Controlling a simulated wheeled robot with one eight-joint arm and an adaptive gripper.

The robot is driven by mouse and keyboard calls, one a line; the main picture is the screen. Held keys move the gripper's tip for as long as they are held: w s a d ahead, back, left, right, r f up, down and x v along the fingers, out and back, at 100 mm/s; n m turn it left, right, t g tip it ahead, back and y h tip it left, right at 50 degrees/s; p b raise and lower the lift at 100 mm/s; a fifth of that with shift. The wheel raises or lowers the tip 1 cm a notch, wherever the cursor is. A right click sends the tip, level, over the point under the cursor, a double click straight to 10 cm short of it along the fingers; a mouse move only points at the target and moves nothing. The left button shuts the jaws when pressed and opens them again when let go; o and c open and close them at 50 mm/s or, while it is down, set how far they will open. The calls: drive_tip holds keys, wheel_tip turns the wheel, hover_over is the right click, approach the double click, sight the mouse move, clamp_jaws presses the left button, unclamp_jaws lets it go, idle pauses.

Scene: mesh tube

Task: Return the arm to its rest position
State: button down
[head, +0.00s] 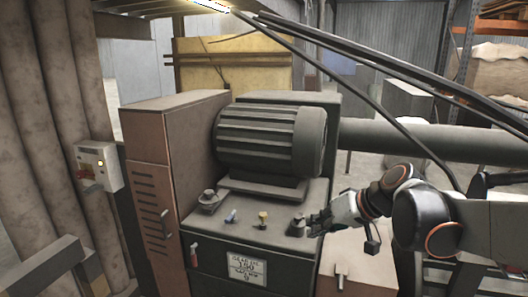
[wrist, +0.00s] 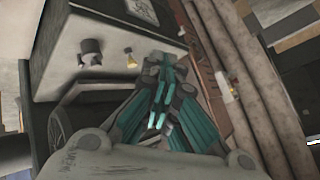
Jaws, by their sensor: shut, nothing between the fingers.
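My gripper (head: 318,222) is at the right of the machine's top in the head view, close beside a dark knob (head: 297,225). I cannot tell whether it touches the knob. My arm (head: 430,215) reaches in from the right edge, bent at the elbow. In the wrist view my gripper (wrist: 163,70) has its teal-sided fingers together, with nothing between them. The tips point toward the machine and its brown side panel.
A brown cabinet (head: 160,160) stands left.

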drive_tip(key=s+d+f+m+h, duration=0.1)
drive_tip(key=s+d+f+h, duration=0.1)
drive_tip(key=s, duration=0.8)
drive_tip(key=s+d+f+t+h, duration=0.1)
drive_tip(key=s+d+h, duration=0.3)
drive_tip(key=s, duration=0.7)
drive_tip(key=shift+d+f+m+h, duration=0.4)
drive_tip(key=shift+d+f, duration=0.2)
drive_tip(key=shift+f, duration=0.3)
drive_tip(key=shift+s, duration=0.1)
